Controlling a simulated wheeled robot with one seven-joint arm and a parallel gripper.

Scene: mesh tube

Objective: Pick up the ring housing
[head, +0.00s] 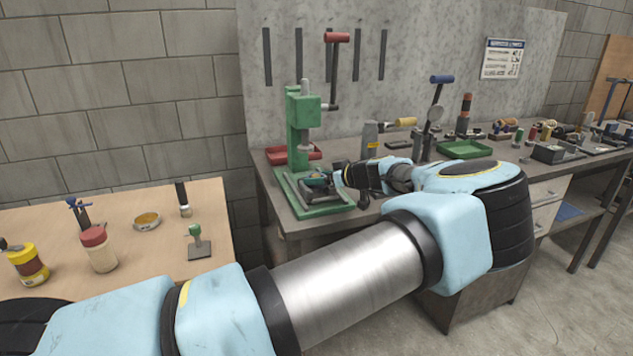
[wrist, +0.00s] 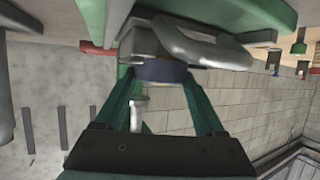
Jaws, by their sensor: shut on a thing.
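My gripper (head: 318,182) is at the foot of the green press (head: 302,130) on the grey bench. In the wrist view its two green fingers (wrist: 161,80) are shut on a short dark blue round piece (wrist: 162,71), which I take to be the ring housing. A grey block (wrist: 138,42) and a smooth grey ring-shaped part (wrist: 215,50) lie right beside the blue piece. I cannot tell whether it touches them. In the head view the piece is too small and covered to make out clearly.
A red tray (head: 290,154) sits behind the press. A wooden table (head: 215,222) with jars is at left, across a gap.

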